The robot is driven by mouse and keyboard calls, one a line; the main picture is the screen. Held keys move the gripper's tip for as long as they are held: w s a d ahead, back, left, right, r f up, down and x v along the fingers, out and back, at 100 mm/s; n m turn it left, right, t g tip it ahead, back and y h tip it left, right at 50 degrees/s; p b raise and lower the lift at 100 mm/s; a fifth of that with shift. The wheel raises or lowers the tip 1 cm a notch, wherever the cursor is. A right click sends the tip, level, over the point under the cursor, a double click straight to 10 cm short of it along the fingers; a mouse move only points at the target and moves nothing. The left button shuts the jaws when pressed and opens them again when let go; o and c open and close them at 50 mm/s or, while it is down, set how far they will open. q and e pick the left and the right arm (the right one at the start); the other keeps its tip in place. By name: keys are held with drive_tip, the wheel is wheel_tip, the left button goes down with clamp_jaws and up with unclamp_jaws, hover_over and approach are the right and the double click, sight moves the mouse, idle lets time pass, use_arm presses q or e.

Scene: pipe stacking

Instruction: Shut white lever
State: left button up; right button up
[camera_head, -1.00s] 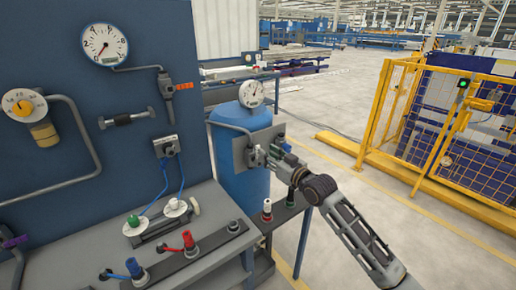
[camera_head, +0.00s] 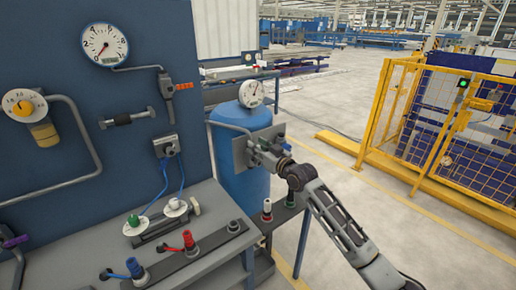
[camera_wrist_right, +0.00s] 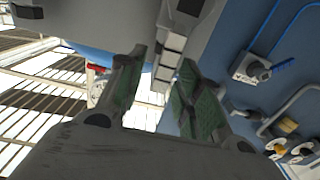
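My right gripper (camera_head: 264,156) is at the grey plate (camera_head: 240,150) in front of the blue tank, and its arm partly covers the fittings there. In the right wrist view the gripper (camera_wrist_right: 162,72) has its green-padded fingers apart. A pale segmented piece (camera_wrist_right: 170,58) shows beyond and between the fingertips; contact cannot be told. I cannot tell whether it is the white lever. A small white handle-like piece (camera_head: 195,206) stands on the bench by a white disc (camera_head: 175,208).
The bench (camera_head: 210,200) carries a red-handled valve (camera_head: 188,240) and a blue-handled valve (camera_head: 134,267). The blue tank (camera_head: 245,190) stands behind the plate. A yellow fence (camera_head: 380,110) is at the right, with open floor before it.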

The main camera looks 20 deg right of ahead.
clamp_jaws()
idle(0.3)
drive_tip(key=shift+w, duration=0.1)
